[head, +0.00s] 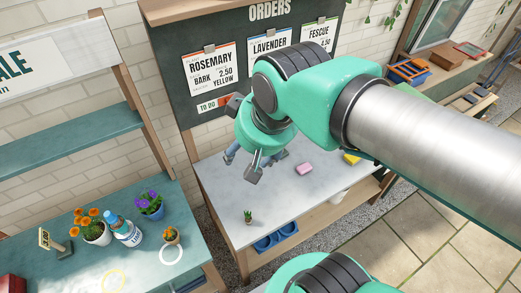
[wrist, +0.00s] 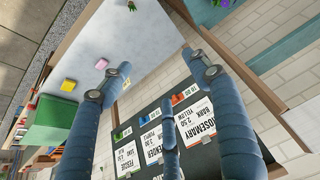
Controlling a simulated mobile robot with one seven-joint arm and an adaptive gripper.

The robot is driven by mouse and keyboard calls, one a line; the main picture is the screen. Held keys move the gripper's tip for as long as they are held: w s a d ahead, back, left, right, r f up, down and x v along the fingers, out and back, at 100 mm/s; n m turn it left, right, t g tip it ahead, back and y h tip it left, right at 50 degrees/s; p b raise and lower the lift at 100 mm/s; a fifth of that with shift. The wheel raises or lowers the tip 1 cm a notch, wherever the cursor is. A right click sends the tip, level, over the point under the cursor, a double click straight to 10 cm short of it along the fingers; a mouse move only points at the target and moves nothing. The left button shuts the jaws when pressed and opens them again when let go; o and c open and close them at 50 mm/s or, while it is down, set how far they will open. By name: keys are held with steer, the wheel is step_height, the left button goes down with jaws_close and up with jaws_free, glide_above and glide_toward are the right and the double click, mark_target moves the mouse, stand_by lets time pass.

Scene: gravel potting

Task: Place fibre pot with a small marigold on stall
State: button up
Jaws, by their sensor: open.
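A larger white pot with several orange flowers (head: 96,230) stands further left on the stall. My gripper (head: 246,165) is open and empty, raised over the back of the white-topped bench, to the right of the stall and well apart from the small marigold. In the wrist view its blue fingers (wrist: 158,75) are spread with nothing between them. The small marigold is not visible in the wrist view.
The bench holds a small green plant (head: 248,217) and a pink block (head: 304,168). An orders board (head: 200,95) stands behind.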

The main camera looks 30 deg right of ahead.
steer(key=s+d, duration=0.1)
steer(key=s+r, duration=0.1)
steer(key=shift+s+d, duration=0.35)
steer(key=shift+f, duration=0.1)
step_height(320, 180, down, 6)
steer(key=b, duration=0.6)
